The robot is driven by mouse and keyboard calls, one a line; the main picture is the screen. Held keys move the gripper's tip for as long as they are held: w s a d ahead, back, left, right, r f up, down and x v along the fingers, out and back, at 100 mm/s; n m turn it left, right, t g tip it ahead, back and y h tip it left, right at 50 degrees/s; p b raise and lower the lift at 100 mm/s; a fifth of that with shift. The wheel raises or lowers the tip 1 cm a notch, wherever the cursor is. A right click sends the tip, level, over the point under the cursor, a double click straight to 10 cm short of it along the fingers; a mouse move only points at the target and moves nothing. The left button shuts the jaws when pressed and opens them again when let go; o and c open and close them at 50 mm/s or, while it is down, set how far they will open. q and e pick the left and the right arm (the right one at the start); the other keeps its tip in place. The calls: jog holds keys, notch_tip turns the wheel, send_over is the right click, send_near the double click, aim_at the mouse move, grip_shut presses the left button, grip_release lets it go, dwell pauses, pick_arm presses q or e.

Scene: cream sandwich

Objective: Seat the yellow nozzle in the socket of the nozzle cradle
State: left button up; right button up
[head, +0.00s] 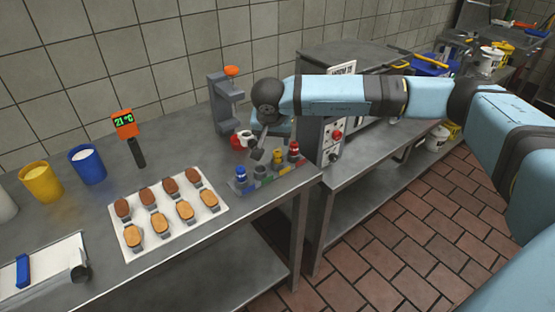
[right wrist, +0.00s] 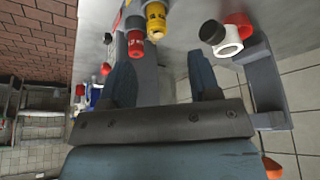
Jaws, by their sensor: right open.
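The yellow nozzle (head: 278,157) stands in the row on the nozzle cradle (head: 266,181), between the red nozzle (head: 293,149) and the blue nozzle (head: 241,174). I cannot tell how deep it sits. In the right wrist view the yellow nozzle (right wrist: 156,18) and the red nozzle (right wrist: 136,43) show beyond the fingers. My right gripper (head: 257,148) is behind and left of the yellow nozzle, pointing down. Its two fingers (right wrist: 164,82) are apart with nothing held between them. My left gripper is not in view.
A grey stand (head: 222,100) with an orange top rises behind the gripper. A red and white part (head: 241,140) lies by its foot. A white tray (head: 150,245) of small sandwiches is left of the cradle. A control panel (head: 334,142) stands close on the right.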

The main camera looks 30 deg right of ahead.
aim_at(278, 151)
jog(key=x, duration=0.8)
jog(key=shift+d+f, duration=0.2)
jog(key=shift+d, duration=0.05)
jog(key=c, duration=1)
jog(key=shift+r, duration=0.1)
